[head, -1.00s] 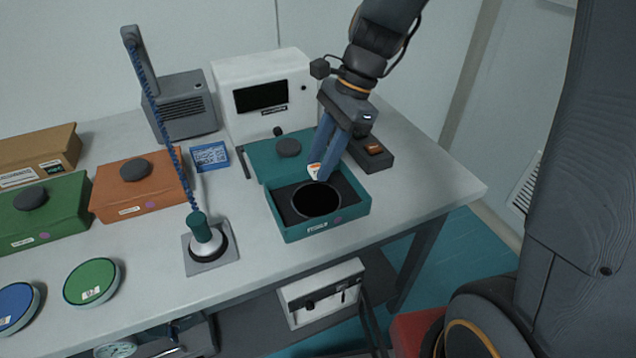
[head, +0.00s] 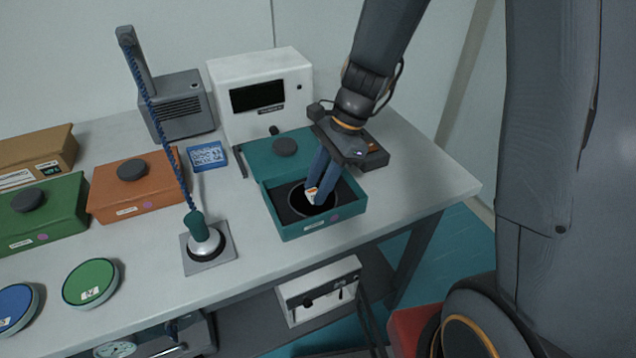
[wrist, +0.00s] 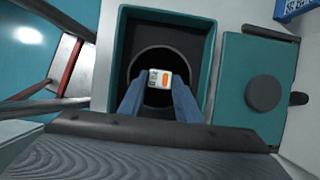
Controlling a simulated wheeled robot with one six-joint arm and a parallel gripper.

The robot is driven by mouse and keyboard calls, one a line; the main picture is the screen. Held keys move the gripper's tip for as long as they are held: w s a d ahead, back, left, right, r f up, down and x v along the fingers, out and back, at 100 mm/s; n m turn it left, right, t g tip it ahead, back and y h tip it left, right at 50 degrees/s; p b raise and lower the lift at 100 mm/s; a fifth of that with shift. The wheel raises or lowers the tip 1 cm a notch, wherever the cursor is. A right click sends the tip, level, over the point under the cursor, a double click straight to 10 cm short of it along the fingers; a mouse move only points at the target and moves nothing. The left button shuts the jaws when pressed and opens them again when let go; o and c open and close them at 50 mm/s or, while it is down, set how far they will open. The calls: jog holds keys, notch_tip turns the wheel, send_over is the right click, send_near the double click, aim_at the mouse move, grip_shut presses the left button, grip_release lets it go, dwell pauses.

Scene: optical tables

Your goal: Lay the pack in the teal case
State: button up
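The teal case (head: 290,232) stands open on the table, with a dark lining and a round black recess in its floor. Its lid (head: 262,152) lies behind it and has a dark round knob. My gripper (head: 315,192) points down into the case and is shut on the pack (head: 311,195), a small white block with an orange mark. In the wrist view the pack (wrist: 160,82) sits between the two blue fingertips, over the round recess (wrist: 150,62). I cannot tell whether the pack touches the recess floor.
An orange case (head: 140,200) and a green case (head: 45,225) stand closed at the left. A lamp-like tool with a blue coiled cord (head: 205,240) stands left of the teal case.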

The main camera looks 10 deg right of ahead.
jog(key=o, duration=0.4)
jog(key=shift+o, duration=0.2)
jog(key=shift+r, duration=0.1)
jog(key=b+v, duration=0.1)
jog(key=v, duration=1.1)
jog(key=s+d+f+n+h, duration=0.1)
jog(key=s+n, duration=0.1)
jog(key=s+d+f+n, duration=0.1)
jog(key=d+f+n, duration=0.1)
jog(key=n, duration=0.1)
jog(key=s+d+f+n+h, duration=0.1)
jog(key=s+f+n, duration=0.1)
jog(key=shift+s+d+f+n+t+h, duration=0.1)
jog(key=shift+s+d+n+t+h, duration=0.2)
jog(key=shift+d+n+t, duration=0.1)
jog(key=s+f+n, duration=0.1)
jog(key=n, duration=0.1)
jog(key=s+d+n+h, duration=0.1)
jog(key=n, duration=0.1)
jog(key=s+d+f+n+t, duration=0.1)
jog(key=n, duration=0.1)
jog(key=shift+s+d+f, duration=0.1)
jog(key=shift+f, duration=0.2)
jog(key=shift+s+d+f+n+h, duration=0.2)
jog(key=shift+n+h, duration=0.1)
jog(key=shift+n, duration=0.3)
